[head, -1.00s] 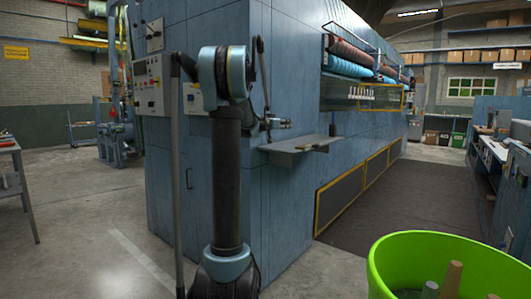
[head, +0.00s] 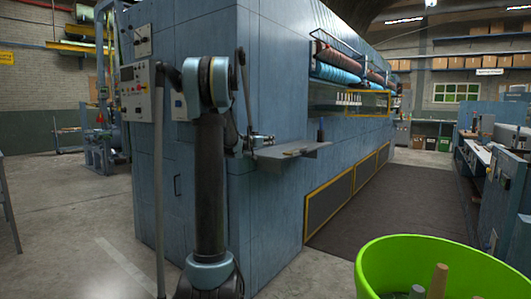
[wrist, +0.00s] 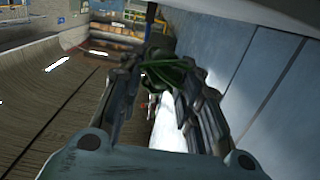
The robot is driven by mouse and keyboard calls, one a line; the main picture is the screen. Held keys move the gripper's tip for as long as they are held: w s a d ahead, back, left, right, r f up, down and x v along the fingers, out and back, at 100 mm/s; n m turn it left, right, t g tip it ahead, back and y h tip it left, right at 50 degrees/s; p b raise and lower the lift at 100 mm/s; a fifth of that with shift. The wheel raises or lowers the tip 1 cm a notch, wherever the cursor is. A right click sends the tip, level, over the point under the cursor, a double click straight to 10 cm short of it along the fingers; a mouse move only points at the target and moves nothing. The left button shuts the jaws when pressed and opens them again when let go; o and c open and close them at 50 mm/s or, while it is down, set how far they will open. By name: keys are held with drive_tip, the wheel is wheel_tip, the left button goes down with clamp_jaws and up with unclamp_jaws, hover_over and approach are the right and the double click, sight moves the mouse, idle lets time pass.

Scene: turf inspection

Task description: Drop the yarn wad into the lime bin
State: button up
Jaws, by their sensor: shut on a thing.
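The yarn wad (wrist: 168,70) shows in the wrist view as a tangle of dark green strands. My gripper (wrist: 160,78) is shut on it, with the wad between the far ends of its dark fingers, which hide part of it. The lime bin (head: 385,262) stands at the lower right of the head view, open at the top and cut off by the frame edge.
Several tubes, one brown (head: 438,280), stand in the bin. A big blue machine (head: 205,160) fills the middle, with a grey shelf (head: 290,151) jutting out. A dark floor mat (head: 400,200) lies clear between it and the workbenches (head: 500,180) at right.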

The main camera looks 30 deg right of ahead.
sight(267, 154)
drive_tip(key=shift+f, duration=2.25)
drive_tip(key=o, duration=0.7)
drive_tip(key=v, duration=1.2)
drive_tip(key=shift+r, duration=0.1)
